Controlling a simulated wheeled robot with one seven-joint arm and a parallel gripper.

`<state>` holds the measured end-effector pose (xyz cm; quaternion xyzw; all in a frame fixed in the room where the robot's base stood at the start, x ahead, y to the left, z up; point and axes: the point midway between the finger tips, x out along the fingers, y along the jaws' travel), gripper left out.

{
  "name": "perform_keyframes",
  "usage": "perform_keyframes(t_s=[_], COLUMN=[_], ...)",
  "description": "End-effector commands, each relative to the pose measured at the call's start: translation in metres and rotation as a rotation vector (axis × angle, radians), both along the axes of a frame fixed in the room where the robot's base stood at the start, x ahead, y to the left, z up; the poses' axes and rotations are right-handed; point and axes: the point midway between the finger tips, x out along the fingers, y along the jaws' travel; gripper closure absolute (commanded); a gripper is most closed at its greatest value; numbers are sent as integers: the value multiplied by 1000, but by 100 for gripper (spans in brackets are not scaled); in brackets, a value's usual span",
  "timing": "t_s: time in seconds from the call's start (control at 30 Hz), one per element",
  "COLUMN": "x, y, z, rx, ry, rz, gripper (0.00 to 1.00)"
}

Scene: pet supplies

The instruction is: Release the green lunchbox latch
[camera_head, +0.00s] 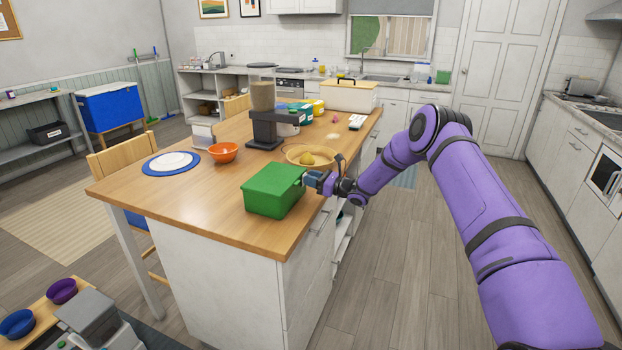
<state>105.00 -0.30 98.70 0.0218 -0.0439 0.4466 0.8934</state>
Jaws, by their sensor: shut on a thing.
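The green lunchbox (272,190) sits on the wooden island top near its front right edge. Its lid looks closed. My gripper (311,180) reaches in from the right and is shut at the right side of the lunchbox, at about lid height, where the latch is. The latch itself is hidden by the fingers and too small to make out.
The wooden island top (190,205) is clear in front of the lunchbox. Further left are an orange bowl (224,152), a black dispenser (262,130) and a plate on a blue mat (171,171).

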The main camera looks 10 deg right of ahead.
Motion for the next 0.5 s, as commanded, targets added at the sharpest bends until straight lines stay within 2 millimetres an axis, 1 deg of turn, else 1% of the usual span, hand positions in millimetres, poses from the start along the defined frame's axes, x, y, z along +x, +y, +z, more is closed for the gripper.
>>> perform_keyframes(t_s=[0.03, 0.2, 0.5], x=[-1, -4, -6], y=[-3, -6, -9], z=[-5, -10, -13], rx=[35, 141, 242], ry=[-18, -99, -181], rz=[-3, -3, -4], gripper=[92, 92, 92])
